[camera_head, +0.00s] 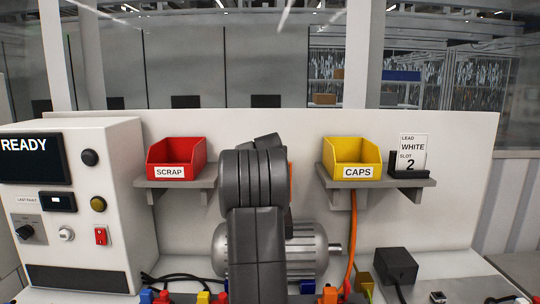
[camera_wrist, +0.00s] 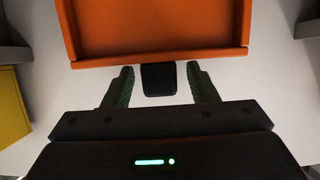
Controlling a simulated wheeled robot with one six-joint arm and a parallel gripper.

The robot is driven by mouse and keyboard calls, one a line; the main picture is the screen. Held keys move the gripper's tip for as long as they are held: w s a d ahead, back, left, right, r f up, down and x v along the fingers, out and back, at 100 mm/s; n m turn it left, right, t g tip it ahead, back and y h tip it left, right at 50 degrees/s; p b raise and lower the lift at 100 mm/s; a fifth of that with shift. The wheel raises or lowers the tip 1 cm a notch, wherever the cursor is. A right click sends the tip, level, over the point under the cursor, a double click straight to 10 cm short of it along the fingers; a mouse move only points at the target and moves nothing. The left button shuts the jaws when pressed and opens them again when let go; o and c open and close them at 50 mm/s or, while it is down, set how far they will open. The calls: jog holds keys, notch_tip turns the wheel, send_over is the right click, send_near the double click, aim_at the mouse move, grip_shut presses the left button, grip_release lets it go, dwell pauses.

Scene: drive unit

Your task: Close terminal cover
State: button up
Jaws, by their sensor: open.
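In the wrist view an orange open-topped, tray-like part (camera_wrist: 160,50), seemingly the terminal cover, fills the top. A black tab (camera_wrist: 158,80) sticks out from its near edge. My gripper (camera_wrist: 160,69) is open, with one finger on each side of the tab and gaps visible on both sides. In the head view a grey finned motor (camera_head: 308,252) stands on the bench behind my arm. A sliver of orange (camera_head: 290,180) shows beside my arm, probably the same part. My arm hides the gripper and most of the motor's top there.
A red SCRAP bin (camera_head: 177,158) and a yellow CAPS bin (camera_head: 352,157) sit on shelves behind. A white control box (camera_head: 75,210) reading READY stands left. A card (camera_head: 413,152) reads WHITE, slot 2. An orange cable (camera_head: 352,235) hangs right of the motor, near a black box (camera_head: 396,265).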

jog(key=shift+w+f, duration=0.1)
jog(key=shift+w, duration=0.05)
grip_shut()
jog(key=shift+s+f+b, duration=0.15)
jog(key=shift+s+b, duration=0.05)
jog(key=shift+b, duration=0.6)
